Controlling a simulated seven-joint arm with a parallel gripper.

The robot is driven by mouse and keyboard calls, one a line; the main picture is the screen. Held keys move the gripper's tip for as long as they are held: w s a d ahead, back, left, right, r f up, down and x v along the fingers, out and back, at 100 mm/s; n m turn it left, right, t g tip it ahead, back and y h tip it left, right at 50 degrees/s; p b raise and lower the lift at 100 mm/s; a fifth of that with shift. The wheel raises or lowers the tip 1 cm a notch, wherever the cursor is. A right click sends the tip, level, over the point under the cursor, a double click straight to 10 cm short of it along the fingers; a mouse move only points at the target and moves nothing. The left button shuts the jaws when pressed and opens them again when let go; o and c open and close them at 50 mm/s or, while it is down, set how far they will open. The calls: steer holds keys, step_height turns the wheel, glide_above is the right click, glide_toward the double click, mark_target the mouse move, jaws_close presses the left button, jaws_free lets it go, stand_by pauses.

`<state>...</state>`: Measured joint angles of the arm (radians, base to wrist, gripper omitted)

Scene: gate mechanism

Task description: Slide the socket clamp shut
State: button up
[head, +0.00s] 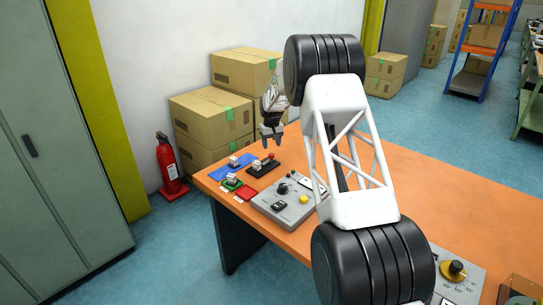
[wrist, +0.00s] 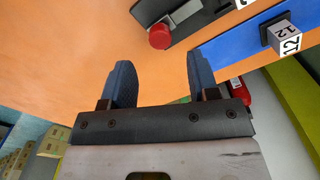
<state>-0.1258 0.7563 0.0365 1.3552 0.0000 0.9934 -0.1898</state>
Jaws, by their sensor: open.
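A black fixture (head: 262,169) with a red knob (head: 271,156) and a small pale block stands on the orange table; it looks like the socket clamp, but its sliding state is too small to tell. In the wrist view the red knob (wrist: 159,36) shows at the end of the dark fixture (wrist: 203,18), which is cut off by the top edge. My gripper (head: 272,142) hangs above the table over this fixture, fingers down. In the wrist view my gripper (wrist: 160,62) is open and empty, with the knob beyond the fingertips and apart from them.
A blue plate (head: 232,166) with a numbered cube (wrist: 287,40) lies beside the fixture. Green and red pads (head: 246,193) and a grey control box (head: 290,203) stand nearer. Cardboard boxes (head: 212,120) and a fire extinguisher (head: 169,165) are beyond the table edge.

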mark_target(271, 155)
steer(key=shift+f, duration=3.15)
jaws_close()
